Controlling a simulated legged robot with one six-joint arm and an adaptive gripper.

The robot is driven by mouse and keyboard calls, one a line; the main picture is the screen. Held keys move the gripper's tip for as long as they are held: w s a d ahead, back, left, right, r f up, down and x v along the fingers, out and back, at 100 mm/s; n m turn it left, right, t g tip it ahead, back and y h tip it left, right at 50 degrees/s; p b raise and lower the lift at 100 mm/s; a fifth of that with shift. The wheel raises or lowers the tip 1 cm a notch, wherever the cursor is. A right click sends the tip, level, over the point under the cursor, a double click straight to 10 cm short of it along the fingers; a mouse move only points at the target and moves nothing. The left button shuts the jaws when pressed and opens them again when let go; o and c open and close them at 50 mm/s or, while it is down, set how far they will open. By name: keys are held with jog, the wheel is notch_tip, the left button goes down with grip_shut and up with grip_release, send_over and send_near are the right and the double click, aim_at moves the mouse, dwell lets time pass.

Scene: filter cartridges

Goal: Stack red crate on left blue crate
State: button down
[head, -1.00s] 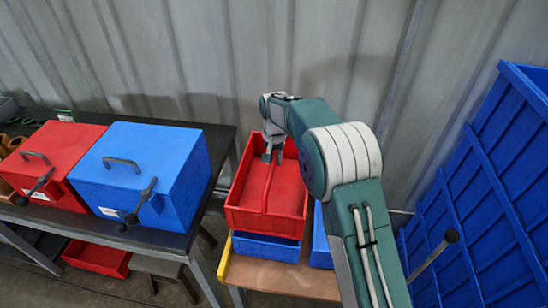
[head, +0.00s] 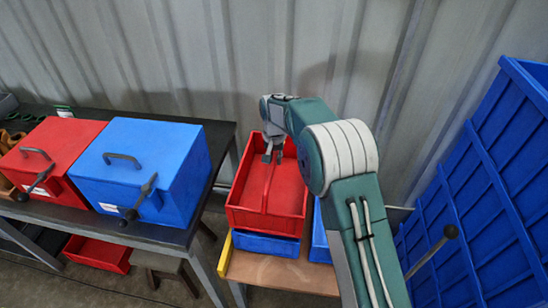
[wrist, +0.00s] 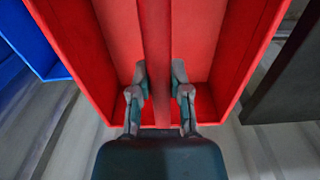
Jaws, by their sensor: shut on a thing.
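The red crate (head: 239,217) is an open box with a central divider bar. In the head view it sits directly over the left blue crate (head: 266,245), whose front wall shows below it. I cannot tell whether the two touch all round. My gripper (head: 273,153) reaches into the far end of the red crate. In the wrist view my gripper (wrist: 160,82) has its fingers on both sides of the red divider bar, shut on it. Another blue crate (head: 319,240) stands to the right, partly hidden by my arm. A blue crate edge (wrist: 38,45) shows in the wrist view.
The crates stand on a low wooden bench (head: 280,273) with a yellow edge strip. To the left, a dark table (head: 190,238) bears a red box (head: 55,150) and a blue box (head: 150,165) with handles. A large blue ribbed container (head: 485,190) stands at the right. A corrugated wall is behind.

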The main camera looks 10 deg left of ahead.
jog(key=shift+f, duration=1.65)
jog(key=c, duration=0.5)
grip_release()
jog(key=shift+f, duration=0.1)
notch_tip(320, 180, up, 12)
